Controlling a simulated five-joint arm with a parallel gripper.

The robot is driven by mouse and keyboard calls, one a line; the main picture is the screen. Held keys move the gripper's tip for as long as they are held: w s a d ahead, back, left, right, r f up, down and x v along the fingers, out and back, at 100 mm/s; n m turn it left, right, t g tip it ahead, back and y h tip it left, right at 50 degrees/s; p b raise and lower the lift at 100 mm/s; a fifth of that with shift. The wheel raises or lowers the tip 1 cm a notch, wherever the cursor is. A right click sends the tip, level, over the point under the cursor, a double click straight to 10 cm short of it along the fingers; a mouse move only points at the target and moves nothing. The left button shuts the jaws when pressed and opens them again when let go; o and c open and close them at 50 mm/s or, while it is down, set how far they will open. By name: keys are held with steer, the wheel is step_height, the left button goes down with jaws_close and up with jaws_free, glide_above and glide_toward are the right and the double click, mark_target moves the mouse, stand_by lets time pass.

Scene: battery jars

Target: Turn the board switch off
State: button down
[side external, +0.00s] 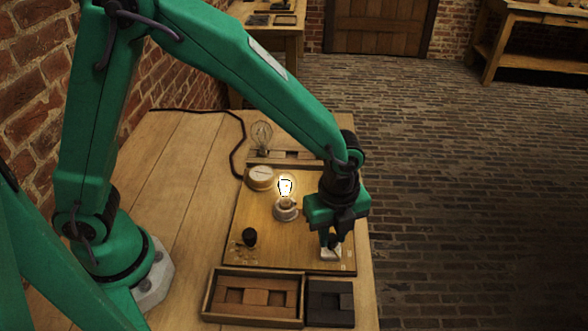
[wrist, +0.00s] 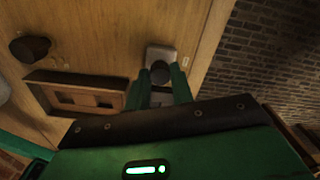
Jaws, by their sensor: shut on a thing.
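The wooden board (side external: 300,251) lies on the table. At its near right corner is the board switch, a pale square plate (side external: 332,255) with a dark round knob. In the wrist view the switch plate (wrist: 161,53) and its dark knob (wrist: 161,73) show between my fingers. My gripper (side external: 329,240) points down over the switch in the side view. Its green fingers (wrist: 155,84) are shut on the knob. The bulb (side external: 286,188) in the middle of the board glows. The fingers partly hide the switch in the side view.
A round gauge (side external: 261,178) and a black knob (side external: 249,237) sit on the board's left side. A wooden tray (side external: 254,296) and a dark box (side external: 330,304) stand at the near edge. An unlit bulb (side external: 261,135) stands behind. The table's left side is clear.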

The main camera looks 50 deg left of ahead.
mark_target(332, 238)
steer(key=n, duration=0.5)
steer(key=shift+n, duration=0.4)
steer(key=n, duration=0.5)
steer(key=shift+r+n, duration=0.1)
steer(key=shift+n, duration=0.3)
steer(key=c, duration=1.2)
jaws_free()
steer(key=shift+r, duration=3.9)
